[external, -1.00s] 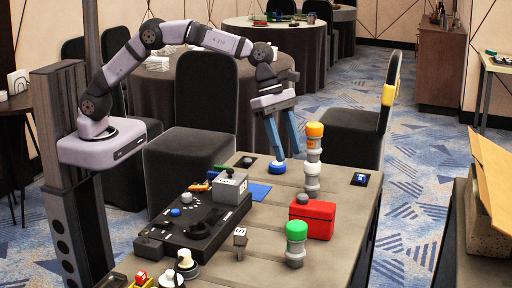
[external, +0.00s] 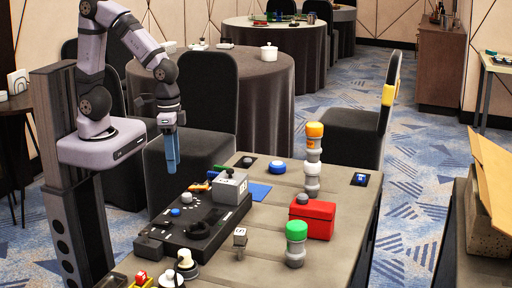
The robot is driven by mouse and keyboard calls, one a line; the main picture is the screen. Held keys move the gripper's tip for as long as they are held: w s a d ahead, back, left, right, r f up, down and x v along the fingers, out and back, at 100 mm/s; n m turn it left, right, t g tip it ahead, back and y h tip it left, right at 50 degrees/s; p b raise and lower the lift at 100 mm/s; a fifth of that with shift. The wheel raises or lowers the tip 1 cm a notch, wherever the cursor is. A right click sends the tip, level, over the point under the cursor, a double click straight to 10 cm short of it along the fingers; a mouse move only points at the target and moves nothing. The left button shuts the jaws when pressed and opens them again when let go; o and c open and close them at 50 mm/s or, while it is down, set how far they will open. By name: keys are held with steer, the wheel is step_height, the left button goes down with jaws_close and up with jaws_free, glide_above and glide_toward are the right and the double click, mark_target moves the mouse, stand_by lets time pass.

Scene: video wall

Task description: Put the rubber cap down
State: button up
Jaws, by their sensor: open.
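My gripper (external: 172,168), with blue fingers, hangs pointing down above the left rear of the table, beyond the black panel. It is open, and nothing shows between its fingers, which overlap from this side. A round blue-and-white piece (external: 277,168) sits on the tabletop near the far edge, well to the right of my gripper. A small dark round cap-like piece (external: 248,161) lies just left of it. I cannot tell for sure which of these is the rubber cap.
A black control panel (external: 195,226) with knobs and a grey box (external: 230,187) fills the table's left. An orange-topped stack (external: 313,160), a red box (external: 312,220) and a green-topped cylinder (external: 296,245) stand at right. Bare tabletop (external: 268,222) lies between.

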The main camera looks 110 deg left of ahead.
steer(key=s+m, duration=0.1)
steer(key=s+f+m, duration=0.1)
steer(key=s, duration=0.1)
steer(key=s+m, duration=0.2)
steer(key=shift+s+f+g, duration=0.15)
steer(key=shift+f+g, duration=0.1)
steer(key=shift+g, duration=0.05)
steer(key=shift+r, duration=0.1)
